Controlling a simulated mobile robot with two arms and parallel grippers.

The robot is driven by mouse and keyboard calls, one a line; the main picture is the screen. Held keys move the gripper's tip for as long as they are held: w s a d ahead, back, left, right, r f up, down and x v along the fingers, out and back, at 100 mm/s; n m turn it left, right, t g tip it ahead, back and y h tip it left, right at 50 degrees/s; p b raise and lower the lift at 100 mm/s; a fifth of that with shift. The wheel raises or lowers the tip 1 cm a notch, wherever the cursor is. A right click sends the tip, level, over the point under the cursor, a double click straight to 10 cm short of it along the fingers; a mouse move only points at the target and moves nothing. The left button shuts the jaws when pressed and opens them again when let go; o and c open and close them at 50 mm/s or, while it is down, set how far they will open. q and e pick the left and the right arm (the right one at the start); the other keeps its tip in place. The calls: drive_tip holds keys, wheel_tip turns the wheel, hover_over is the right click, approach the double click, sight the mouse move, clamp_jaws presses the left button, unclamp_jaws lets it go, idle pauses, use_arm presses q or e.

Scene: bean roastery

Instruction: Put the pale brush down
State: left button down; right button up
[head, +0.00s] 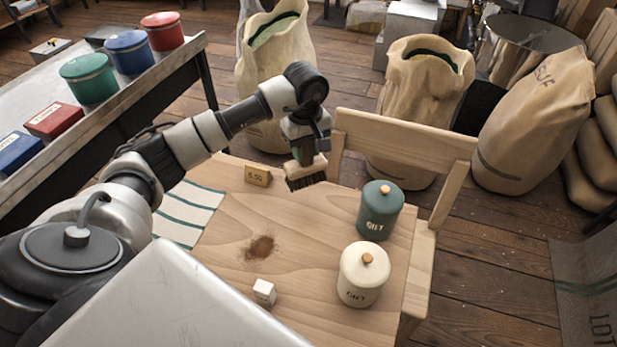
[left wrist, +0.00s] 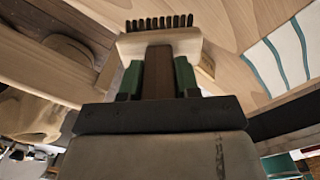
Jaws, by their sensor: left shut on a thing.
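The pale brush (head: 304,171) has a light wooden body and dark bristles. My left gripper (head: 304,157) is shut on it, and the bristles point down above the far part of the wooden table (head: 300,290). I cannot tell whether the bristle tips touch the table. In the left wrist view the brush (left wrist: 160,42) lies across the green fingertips (left wrist: 158,70), bristles facing away from the gripper. My right gripper is not in view.
On the table are a green canister (head: 379,212), a cream canister (head: 362,277), a small tag block (head: 257,175), a white cube (head: 264,291), brown grounds (head: 259,248) and a striped cloth (head: 188,214). A chair (head: 400,145) stands at the far edge.

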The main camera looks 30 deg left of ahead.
sight(305, 160)
use_arm(q)
wheel_tip(305, 160, down, 3)
drive_tip(key=shift+s+d+r, duration=0.1)
drive_tip(key=shift+s+r, duration=0.05)
drive_tip(key=shift+r, duration=0.05)
drive_tip(key=shift+f, duration=0.35)
wheel_tip(305, 160, down, 4)
drive_tip(key=shift+r+p, duration=0.1)
drive_tip(key=shift+p, duration=0.35)
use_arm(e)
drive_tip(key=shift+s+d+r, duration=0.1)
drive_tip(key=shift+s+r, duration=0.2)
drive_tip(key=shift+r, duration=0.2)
use_arm(q)
drive_tip(key=shift+f+b, duration=0.2)
drive_tip(key=shift+b, duration=0.1)
drive_tip(key=c, duration=0.8)
unclamp_jaws()
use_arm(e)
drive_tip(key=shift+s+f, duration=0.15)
use_arm(q)
drive_tip(key=shift+r, duration=0.15)
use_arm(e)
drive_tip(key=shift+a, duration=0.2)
